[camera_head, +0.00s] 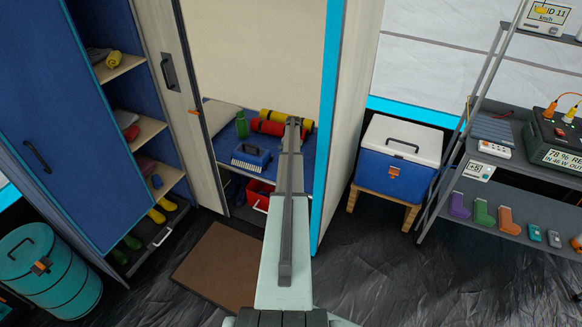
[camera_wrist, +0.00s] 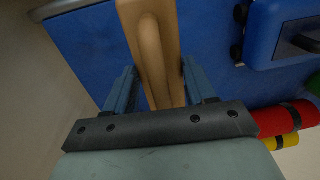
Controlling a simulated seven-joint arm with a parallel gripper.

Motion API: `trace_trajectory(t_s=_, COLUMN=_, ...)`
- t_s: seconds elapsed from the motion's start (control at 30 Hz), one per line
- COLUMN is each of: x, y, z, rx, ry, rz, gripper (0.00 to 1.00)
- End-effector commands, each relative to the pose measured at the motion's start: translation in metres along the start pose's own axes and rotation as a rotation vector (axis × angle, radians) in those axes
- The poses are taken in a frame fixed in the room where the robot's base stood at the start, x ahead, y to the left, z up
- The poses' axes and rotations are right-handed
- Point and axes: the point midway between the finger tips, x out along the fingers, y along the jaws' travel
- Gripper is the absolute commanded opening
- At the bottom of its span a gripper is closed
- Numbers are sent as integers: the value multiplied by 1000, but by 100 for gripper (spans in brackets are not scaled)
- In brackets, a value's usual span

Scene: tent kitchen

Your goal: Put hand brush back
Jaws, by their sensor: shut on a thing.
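In the wrist view my gripper (camera_wrist: 160,82) is shut on a tan, wooden-looking piece, which I take to be the hand brush (camera_wrist: 152,40). It lies between the two fingers and runs out past the top edge; no bristles show. Behind it is the blue shelf surface (camera_wrist: 80,42) of the cabinet. In the head view my arm reaches into the open cabinet and its end (camera_head: 293,124) is over the blue shelf (camera_head: 290,172). The brush is hidden there by my arm.
A blue case (camera_head: 250,156), a green bottle (camera_head: 241,124), and red (camera_head: 268,127) and yellow (camera_head: 272,115) rolls lie on the shelf. A red bin (camera_head: 257,194) is below. The cabinet's side panel (camera_head: 345,110) stands close right of my arm. A cooler (camera_head: 398,155) stands farther right.

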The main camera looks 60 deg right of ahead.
Motion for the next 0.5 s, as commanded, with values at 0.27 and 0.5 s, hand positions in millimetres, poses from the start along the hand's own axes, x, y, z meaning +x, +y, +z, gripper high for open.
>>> trace_trajectory(t_s=0.27, x=27, y=1, z=0, rx=-1, ry=0, rz=0, gripper=17)
trace_trajectory(t_s=0.5, x=55, y=2, z=0, rx=-1, ry=-1, rz=0, gripper=17)
